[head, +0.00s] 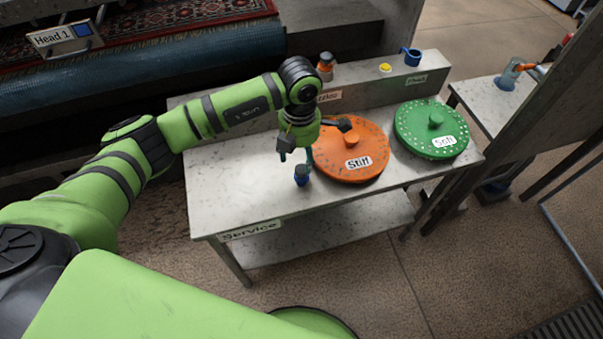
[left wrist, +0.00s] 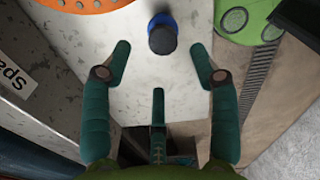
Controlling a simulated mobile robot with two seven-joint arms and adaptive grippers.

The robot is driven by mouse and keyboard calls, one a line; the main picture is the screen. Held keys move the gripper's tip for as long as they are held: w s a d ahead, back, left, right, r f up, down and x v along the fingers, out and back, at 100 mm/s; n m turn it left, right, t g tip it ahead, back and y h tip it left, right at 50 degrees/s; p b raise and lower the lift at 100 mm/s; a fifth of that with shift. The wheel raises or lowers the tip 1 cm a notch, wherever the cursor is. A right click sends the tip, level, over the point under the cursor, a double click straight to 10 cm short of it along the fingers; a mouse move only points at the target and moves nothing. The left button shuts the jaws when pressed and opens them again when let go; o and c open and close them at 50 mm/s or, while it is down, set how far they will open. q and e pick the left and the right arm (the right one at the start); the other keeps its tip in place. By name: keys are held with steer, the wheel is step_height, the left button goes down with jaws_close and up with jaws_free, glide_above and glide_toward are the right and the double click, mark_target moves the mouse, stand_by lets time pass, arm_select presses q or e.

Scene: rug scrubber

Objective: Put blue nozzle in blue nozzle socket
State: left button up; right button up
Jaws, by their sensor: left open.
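The blue nozzle (head: 302,176) stands on the pale service table near its front edge, just left of the orange disc. It also shows in the left wrist view (left wrist: 162,37) as a dark, rounded top with blue around it. My left gripper (head: 297,157) is open and empty, just above and behind the nozzle in the head view. In the left wrist view the nozzle is centred just beyond the spread fingertips (left wrist: 160,48), with no contact visible. A blue ring-like fitting (head: 410,56) sits on the back ledge at right; I cannot tell whether it is the socket. My right gripper is not in view.
The orange disc marked Stiff (head: 365,140) and the green disc marked Soft (head: 420,120) lie on the table (head: 230,195). An orange-topped fitting (head: 325,64) and a yellow one (head: 385,68) are on the back ledge. A dark upright panel (head: 535,110) stands at right.

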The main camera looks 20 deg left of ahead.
mark_target(301, 169)
arm_select(q)
steer(key=f, duration=0.1)
steer(key=f+p, duration=0.1)
steer(key=f, duration=0.3)
steer(key=shift+s+d+f+p, duration=0.1)
steer(key=shift+d+f+p, duration=0.15)
steer(key=shift+p, duration=0.15)
steer(key=shift+f, duration=0.3)
jaws_close()
